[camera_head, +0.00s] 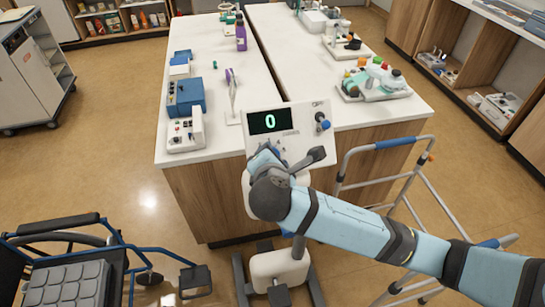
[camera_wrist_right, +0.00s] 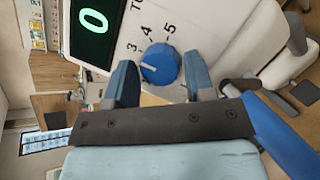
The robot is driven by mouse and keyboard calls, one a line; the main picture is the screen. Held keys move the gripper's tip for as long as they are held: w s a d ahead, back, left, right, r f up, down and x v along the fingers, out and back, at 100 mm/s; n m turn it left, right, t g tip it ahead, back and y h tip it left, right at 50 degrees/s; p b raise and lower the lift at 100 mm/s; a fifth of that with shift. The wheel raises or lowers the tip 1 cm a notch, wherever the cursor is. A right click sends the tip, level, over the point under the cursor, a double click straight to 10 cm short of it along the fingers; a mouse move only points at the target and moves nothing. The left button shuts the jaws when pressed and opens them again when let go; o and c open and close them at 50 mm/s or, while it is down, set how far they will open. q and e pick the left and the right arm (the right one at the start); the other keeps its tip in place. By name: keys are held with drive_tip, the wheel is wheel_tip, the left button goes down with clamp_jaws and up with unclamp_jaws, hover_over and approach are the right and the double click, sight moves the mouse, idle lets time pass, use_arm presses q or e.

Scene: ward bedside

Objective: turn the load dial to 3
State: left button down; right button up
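The white console panel (camera_head: 293,143) has a dark display (camera_head: 270,121) with a green 0. In the right wrist view the blue load dial (camera_wrist_right: 161,64) sits beside the display (camera_wrist_right: 92,28), with the numbers 3, 4 and 5 around it. Its white pointer line points left in that picture, a little short of the 3. Lower numbers are not visible. My right gripper (camera_wrist_right: 160,85) is open, its two blue-grey fingers apart on either side of the dial, which lies around or just beyond the tips; contact cannot be told. In the head view my right gripper (camera_head: 265,156) covers the panel's lower part. My left gripper is not in view.
A blue and dark knob (camera_head: 322,122) is at the panel's right side. A walker frame (camera_head: 385,145) stands close to my right arm. A wheelchair (camera_head: 70,270) is at lower left. White-topped counters (camera_head: 205,85) carrying equipment stand behind the console. Open floor lies left.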

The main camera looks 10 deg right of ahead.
drive_tip(key=shift+o, duration=1.1)
drive_tip(key=b+v, duration=0.1)
drive_tip(key=v, duration=1.2)
drive_tip(key=shift+s+r, duration=0.2)
drive_tip(key=shift+s, duration=0.15)
drive_tip(key=shift+a, duration=0.1)
